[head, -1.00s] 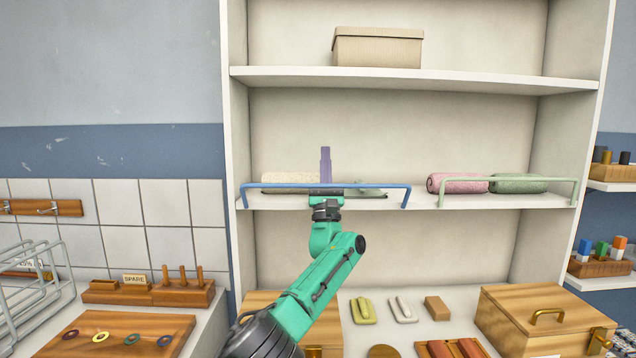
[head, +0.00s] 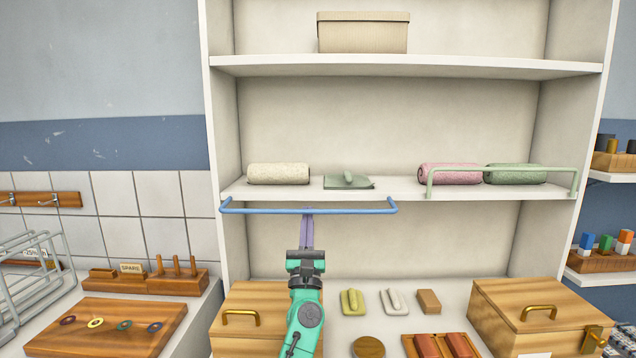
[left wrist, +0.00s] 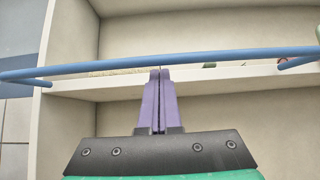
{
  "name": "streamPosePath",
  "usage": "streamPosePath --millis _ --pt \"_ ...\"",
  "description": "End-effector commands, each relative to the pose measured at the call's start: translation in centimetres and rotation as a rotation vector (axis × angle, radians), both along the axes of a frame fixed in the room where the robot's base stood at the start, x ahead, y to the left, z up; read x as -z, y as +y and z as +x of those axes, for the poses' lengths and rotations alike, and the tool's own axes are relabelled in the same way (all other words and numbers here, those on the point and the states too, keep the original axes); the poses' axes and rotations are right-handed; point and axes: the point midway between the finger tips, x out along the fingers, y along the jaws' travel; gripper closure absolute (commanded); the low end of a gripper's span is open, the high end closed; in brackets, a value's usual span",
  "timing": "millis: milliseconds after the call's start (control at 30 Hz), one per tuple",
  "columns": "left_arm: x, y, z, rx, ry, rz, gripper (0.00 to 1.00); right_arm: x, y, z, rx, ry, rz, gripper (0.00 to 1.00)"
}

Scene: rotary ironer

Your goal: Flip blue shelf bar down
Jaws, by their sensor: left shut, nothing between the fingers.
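The blue shelf bar (head: 308,211) now sticks out toward me from the front edge of the middle shelf's left half, at about shelf height or slightly below. In the left wrist view the blue bar (left wrist: 200,59) crosses the picture above my fingertips. My left gripper (head: 307,214) is shut and empty, its purple fingers pointing at the middle of the bar from below. In the left wrist view the fingers (left wrist: 160,75) are closed together, with tips just under the bar; whether they touch it I cannot tell. My right gripper is not in view.
A cream towel roll (head: 278,173) and a grey-green flat item (head: 349,182) lie behind the bar. The green bar (head: 500,170) stands upright on the right half, before pink (head: 450,174) and green rolls. Wooden boxes (head: 540,310) and small blocks stand on the counter below.

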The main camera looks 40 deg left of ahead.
Motion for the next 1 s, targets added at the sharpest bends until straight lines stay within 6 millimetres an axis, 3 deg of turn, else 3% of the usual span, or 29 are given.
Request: streamPosePath --millis 167,433,933,1000 --pt "0.1 0.3 -0.6 -0.011 0.006 0.008 1.0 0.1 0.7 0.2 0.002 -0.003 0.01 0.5" --pt "-0.6 0.5 -0.2 -0.008 0.004 0.008 1.0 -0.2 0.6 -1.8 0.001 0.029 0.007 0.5" --pt "-7.1 4.6 5.1 -0.008 0.005 0.009 1.0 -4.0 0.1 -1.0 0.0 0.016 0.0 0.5" --pt "-7.7 4.1 4.7 -0.005 0.006 0.006 1.0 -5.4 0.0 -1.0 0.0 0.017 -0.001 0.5"
